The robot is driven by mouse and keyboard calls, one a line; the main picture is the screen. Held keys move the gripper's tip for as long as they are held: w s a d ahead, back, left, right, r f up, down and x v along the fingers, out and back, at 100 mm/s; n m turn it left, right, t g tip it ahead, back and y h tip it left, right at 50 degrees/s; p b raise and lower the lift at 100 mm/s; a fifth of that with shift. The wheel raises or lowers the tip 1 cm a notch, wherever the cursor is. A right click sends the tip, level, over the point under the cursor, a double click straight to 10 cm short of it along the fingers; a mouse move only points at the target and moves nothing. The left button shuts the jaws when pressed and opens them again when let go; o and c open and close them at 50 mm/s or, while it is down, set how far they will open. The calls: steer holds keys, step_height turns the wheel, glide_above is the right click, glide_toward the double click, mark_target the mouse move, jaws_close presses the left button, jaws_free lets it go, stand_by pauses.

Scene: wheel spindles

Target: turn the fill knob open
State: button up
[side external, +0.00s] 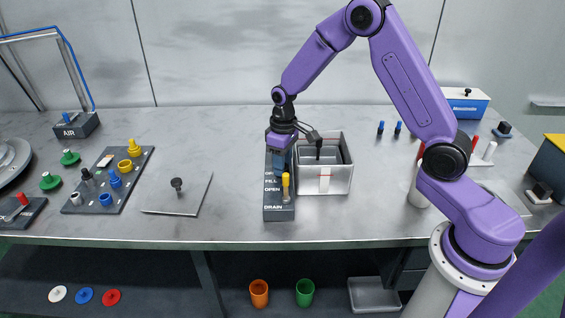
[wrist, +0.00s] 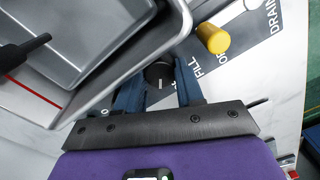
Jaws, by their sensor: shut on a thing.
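The fill knob (wrist: 159,76) is a dark round knob with a short pale mark on its top. In the wrist view it sits between the two blue fingers of my gripper (wrist: 160,88), which is shut on it. The printed word FILL is beside it on the grey control panel (side external: 279,213). In the side external view my gripper (side external: 282,163) points down at the back part of this panel, and the fingers hide the knob. A yellow drain handle (side external: 286,185) stands upright on the panel, nearer the front; it also shows in the wrist view (wrist: 212,38).
A grey metal tank (side external: 325,180) stands close to the panel's right side, its rim near my gripper. A dark spout (side external: 318,142) hangs over it. A flat plate with a black knob (side external: 177,184) lies to the left, with bare table between.

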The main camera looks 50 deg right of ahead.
stand_by(0.3)
steer(key=o, duration=1)
steer(key=shift+o, duration=0.2)
